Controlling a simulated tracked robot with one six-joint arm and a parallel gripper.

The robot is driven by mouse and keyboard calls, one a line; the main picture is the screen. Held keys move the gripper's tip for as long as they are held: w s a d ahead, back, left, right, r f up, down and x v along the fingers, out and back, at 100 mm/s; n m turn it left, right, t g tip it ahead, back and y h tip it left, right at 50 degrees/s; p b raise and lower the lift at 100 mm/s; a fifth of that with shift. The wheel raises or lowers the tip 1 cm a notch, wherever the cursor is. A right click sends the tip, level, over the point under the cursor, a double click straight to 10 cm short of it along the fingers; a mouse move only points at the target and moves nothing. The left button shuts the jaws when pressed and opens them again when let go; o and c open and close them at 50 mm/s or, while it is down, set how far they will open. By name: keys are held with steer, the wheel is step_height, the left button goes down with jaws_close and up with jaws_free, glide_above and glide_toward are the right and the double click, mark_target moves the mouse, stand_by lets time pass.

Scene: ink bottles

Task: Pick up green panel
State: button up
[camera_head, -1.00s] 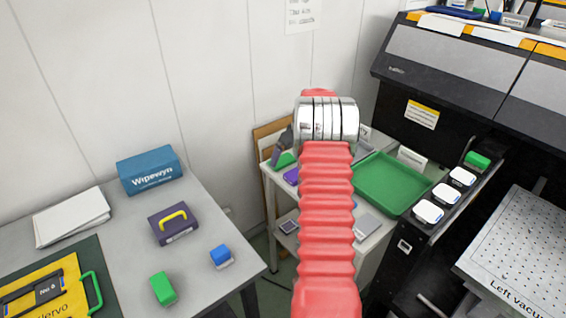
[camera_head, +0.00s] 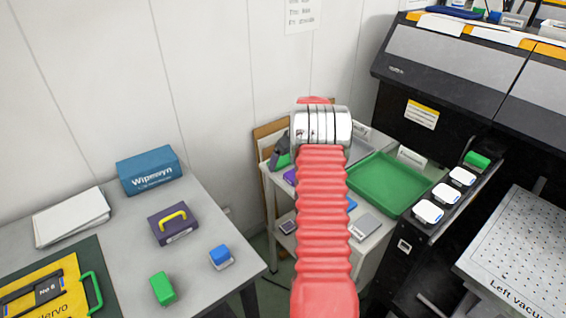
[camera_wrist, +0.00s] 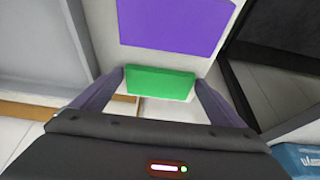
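The green panel (camera_wrist: 160,83) is a flat block in the wrist view, lying on a pale surface. My gripper (camera_wrist: 159,78) is open, with one finger on each side of the panel and the fingertips close to its ends. I cannot tell whether they touch it. In the head view, my gripper (camera_head: 280,150) shows only partly behind my red arm. A small green patch of the panel (camera_head: 283,160) shows beside it at the small side table.
A purple panel (camera_wrist: 172,25) lies just beyond the green one. A green tray (camera_head: 390,183) stands right of my arm. The left table (camera_head: 120,235) holds a blue box (camera_head: 149,171) and a loose green block (camera_head: 162,289). A black machine (camera_head: 425,110) bounds the right.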

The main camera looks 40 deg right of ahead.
mark_target(286, 163)
steer(key=c, duration=0.7)
step_height(286, 163, up, 10)
stand_by(0.5)
stand_by(0.4)
